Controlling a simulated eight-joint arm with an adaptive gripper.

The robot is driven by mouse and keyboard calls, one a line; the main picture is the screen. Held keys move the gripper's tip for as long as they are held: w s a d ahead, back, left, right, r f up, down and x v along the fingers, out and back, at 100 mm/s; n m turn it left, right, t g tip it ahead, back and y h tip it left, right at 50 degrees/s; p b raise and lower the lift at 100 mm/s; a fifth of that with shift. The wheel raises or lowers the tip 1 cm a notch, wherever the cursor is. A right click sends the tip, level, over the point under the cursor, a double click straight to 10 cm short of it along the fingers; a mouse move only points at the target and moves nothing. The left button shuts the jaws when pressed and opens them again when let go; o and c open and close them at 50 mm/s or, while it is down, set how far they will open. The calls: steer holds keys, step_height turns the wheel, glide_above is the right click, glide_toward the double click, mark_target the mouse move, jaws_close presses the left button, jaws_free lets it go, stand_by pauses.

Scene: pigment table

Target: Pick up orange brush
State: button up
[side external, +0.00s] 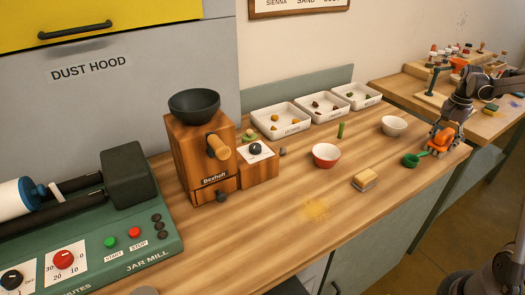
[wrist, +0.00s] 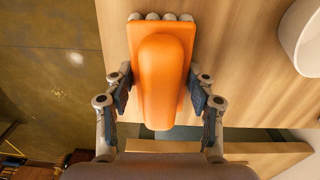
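The orange brush (side external: 445,138) lies near the right end of the wooden worktop in the side view. In the wrist view, the brush (wrist: 160,75) shows its orange block and raised rounded handle from above, with pale bristle tufts at the top edge. My gripper (wrist: 160,92) is open, with one dark finger pad on each side of the brush. The pads are close to its sides; I cannot tell if they touch. In the side view, my gripper (side external: 446,128) is down at the brush and partly hides it.
A green scoop (side external: 411,160) lies just left of the brush. A white bowl (side external: 394,126), also in the wrist view (wrist: 300,40), stands behind. A red bowl (side external: 326,156), a tan brush (side external: 364,180) and yellow powder (side external: 315,208) are farther left. The worktop edge is close.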

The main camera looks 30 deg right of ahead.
steer(key=shift+c, duration=0.8)
steer(key=shift+r, duration=0.15)
